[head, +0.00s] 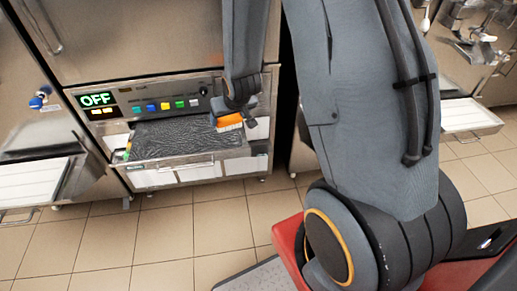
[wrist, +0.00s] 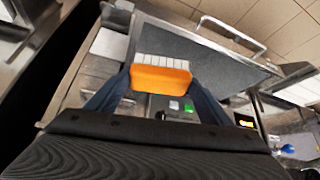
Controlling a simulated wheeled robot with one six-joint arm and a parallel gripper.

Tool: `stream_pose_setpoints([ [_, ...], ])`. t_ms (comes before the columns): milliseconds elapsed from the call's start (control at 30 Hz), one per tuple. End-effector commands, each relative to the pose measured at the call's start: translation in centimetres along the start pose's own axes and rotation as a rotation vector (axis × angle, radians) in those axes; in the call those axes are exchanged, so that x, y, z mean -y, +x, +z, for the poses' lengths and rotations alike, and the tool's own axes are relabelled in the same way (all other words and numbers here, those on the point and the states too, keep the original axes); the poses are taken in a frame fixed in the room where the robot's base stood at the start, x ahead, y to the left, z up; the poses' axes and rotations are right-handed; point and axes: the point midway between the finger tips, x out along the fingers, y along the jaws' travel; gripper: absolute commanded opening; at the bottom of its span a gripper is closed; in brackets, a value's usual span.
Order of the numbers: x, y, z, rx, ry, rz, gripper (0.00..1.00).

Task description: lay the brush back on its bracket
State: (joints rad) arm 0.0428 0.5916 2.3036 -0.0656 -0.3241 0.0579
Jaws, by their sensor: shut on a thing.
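The brush shows as an orange block (head: 228,121) with a pale bristle side, held at the end of my arm above the right end of the grey shelf of the middle freezer. In the wrist view the orange brush (wrist: 161,79) sits between the two fingers of my gripper (wrist: 158,90), with white bristles beyond it. My gripper (head: 236,106) is shut on the brush. I cannot pick out the bracket with certainty in either view; my arm covers part of the area right of the shelf.
The grey shelf (head: 180,137) juts from the freezer under a panel with coloured buttons (head: 165,106) and an OFF display (head: 97,99). A white tray (head: 30,182) stands at the left, another (head: 466,117) at the right. The tiled floor (head: 160,230) in front is clear.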

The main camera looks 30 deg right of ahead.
Motion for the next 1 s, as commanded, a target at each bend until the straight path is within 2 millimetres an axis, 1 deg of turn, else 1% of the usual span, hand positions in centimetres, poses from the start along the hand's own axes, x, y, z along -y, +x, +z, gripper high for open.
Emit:
stream_pose_setpoints([
  [33, -0.8, 1.9, -0.1, -0.004, 0.012, 0.003, 0.46],
  [100, -1.8, 3.6, -0.4, -0.003, 0.027, 0.006, 0.46],
  [167, -2.7, 5.0, -0.7, -0.004, 0.039, 0.010, 0.46],
  [367, -6.3, 9.3, -1.5, -0.005, 0.081, 0.032, 0.46],
  [600, -11.4, 14.0, -2.1, -0.004, 0.133, 0.074, 0.46],
  [700, -13.5, 15.6, -2.3, -0.004, 0.151, 0.094, 0.46],
  [800, -15.4, 16.9, -2.4, -0.003, 0.167, 0.114, 0.46],
  [900, -16.8, 17.7, -2.5, -0.003, 0.179, 0.129, 0.46],
  [1000, -17.7, 18.1, -2.5, -0.003, 0.186, 0.138, 0.46],
])
